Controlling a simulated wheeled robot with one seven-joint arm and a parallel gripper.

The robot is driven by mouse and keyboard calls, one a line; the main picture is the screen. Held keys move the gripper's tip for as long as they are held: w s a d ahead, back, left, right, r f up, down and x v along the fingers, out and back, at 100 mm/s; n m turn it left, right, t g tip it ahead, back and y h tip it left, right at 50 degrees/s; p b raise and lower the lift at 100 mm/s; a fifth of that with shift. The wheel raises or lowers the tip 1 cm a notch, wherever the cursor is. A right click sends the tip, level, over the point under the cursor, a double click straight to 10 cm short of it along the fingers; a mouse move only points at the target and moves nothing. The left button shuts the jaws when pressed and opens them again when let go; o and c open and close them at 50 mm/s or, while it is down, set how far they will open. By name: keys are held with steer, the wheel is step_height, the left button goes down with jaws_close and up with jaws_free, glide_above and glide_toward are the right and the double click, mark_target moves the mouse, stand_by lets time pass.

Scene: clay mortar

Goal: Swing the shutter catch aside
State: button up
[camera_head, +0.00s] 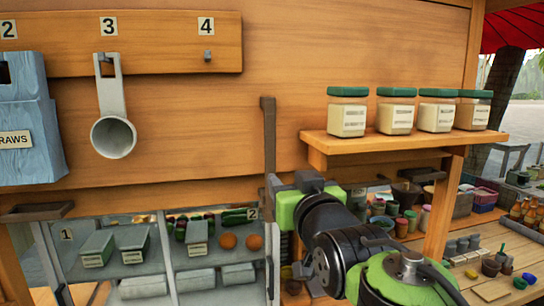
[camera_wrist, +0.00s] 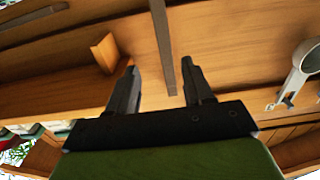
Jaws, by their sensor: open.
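A dark, narrow bar (camera_head: 268,135) stands upright against the wooden wall left of the jar shelf; it looks like the shutter catch. In the wrist view the bar (camera_wrist: 163,45) comes down from the top edge, and its end lies in the gap between my fingertips. My gripper (camera_wrist: 160,78) is open, one finger on each side of the bar's line, with space showing on both sides. I cannot tell how deep the bar sits between the fingers. In the head view my gripper is beside the bar's lower part, mostly hidden behind my wrist.
A shelf (camera_head: 400,142) with several green-lidded jars is right of the bar. A grey scoop (camera_head: 113,135) hangs from peg 3, and a blue box (camera_head: 30,130) hangs at far left. Dark brackets (camera_head: 37,212) sit lower on the wall. Below is a display of containers (camera_head: 140,285). The wall between scoop and bar is clear.

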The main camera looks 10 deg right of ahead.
mark_target(271, 165)
steer(key=w+p, duration=0.1)
steer(key=w, duration=0.3)
steer(key=w+p, duration=0.1)
steer(key=w, duration=0.3)
steer(key=w+p, duration=0.1)
steer(key=w, duration=0.3)
steer(key=shift+w+a, duration=0.2)
steer(key=shift+a, duration=0.05)
steer(key=shift+w+a+f, duration=0.1)
steer(key=shift+w+f, duration=0.15)
steer(key=shift+w, duration=0.2)
steer(key=shift+s, duration=0.15)
steer(key=shift+c, duration=1.3)
jaws_close()
